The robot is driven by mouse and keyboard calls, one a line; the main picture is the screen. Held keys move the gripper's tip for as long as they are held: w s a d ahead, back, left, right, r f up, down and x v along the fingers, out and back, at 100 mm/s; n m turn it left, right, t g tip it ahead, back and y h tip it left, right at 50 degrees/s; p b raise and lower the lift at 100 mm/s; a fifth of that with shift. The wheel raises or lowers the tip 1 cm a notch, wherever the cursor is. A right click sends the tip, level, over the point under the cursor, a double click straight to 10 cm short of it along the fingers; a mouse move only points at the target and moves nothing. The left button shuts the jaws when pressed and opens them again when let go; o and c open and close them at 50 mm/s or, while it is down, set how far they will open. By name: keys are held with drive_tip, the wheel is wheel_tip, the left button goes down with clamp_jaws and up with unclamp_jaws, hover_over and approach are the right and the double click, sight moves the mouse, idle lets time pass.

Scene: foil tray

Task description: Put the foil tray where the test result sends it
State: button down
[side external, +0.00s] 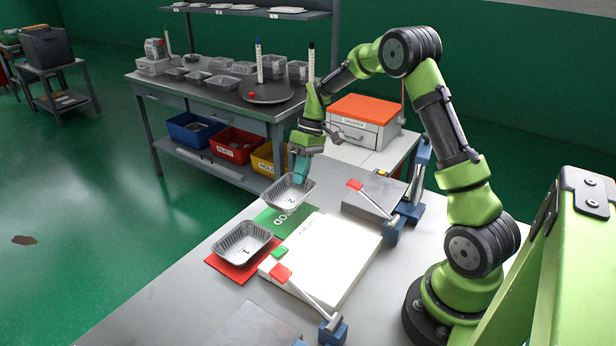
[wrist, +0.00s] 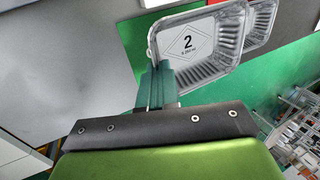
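Foil tray 1 (side external: 243,238) sits on the red mat (side external: 228,270); part of a second tray (wrist: 262,22) shows behind tray 2 in the wrist view. A white block (side external: 325,262) with a small green piece (side external: 280,252) stands beside the mats; its lettering is too small to read.
A back bench (side external: 225,90) carries several trays and upright pens. Blue (side external: 193,128), red (side external: 235,143) and yellow (side external: 264,158) bins sit below it. An orange-topped box (side external: 364,110) stands behind my arm.

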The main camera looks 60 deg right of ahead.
sight(297, 188)
drive_tip(key=shift+w+d+f, duration=0.1)
drive_tip(key=shift+w+f, duration=0.2)
drive_tip(key=shift+f, duration=0.65)
drive_tip(key=shift+w+d+f, duration=0.1)
drive_tip(key=shift+w+f, duration=0.25)
drive_tip(key=shift+f, duration=0.55)
drive_tip(key=shift+w+d+f, duration=0.1)
drive_tip(key=shift+w+f, duration=0.2)
drive_tip(key=shift+f, duration=0.65)
drive_tip(key=shift+f, duration=0.15)
drive_tip(key=c, duration=1.3)
unclamp_jaws()
drive_tip(key=v, duration=1.7)
drive_tip(key=shift+w+f, duration=0.1)
drive_tip(key=shift+f, duration=0.05)
